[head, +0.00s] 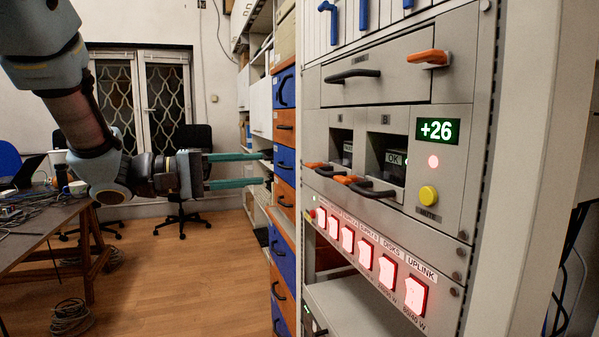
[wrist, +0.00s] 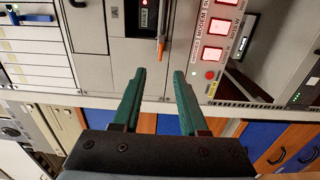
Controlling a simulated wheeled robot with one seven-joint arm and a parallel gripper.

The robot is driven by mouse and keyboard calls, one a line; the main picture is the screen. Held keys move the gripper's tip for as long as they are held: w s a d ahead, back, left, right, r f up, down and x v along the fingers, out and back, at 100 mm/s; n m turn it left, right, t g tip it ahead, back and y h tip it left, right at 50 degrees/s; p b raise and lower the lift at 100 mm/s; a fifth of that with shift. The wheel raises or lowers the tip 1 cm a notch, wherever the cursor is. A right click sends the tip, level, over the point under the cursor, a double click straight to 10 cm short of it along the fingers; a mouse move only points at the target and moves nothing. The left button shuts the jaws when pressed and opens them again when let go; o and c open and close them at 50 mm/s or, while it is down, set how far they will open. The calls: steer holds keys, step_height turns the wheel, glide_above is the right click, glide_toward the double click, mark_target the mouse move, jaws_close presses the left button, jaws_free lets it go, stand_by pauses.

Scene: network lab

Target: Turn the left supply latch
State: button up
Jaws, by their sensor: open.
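The left supply (head: 343,146) sits in a bay of the grey rack, with a small display. Its orange latch (head: 316,165) lies roughly level at the bay's lower left, beside a black handle (head: 331,172). In the wrist view an orange latch (wrist: 161,48), which looks like the left one, is just beyond the fingertips. The right supply (head: 385,158) shows OK and has its own orange latch (head: 347,179). My gripper (head: 266,168) is open and empty, left of the rack, its teal fingers pointing at it. In the wrist view my gripper (wrist: 160,72) shows a clear gap between the fingers.
Below the supplies is a row of lit red switches (head: 366,254). Above is a drawer (head: 376,80) with a black handle and an orange lever (head: 428,57). A +26 display (head: 437,131) and yellow button (head: 428,195) are at right. Blue and orange drawers (head: 284,160) stand behind the fingertips.

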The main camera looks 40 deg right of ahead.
mark_target(308, 166)
steer(key=p+x, duration=0.3)
steer(key=x, duration=0.7)
steer(key=shift+d, duration=0.15)
jaws_close()
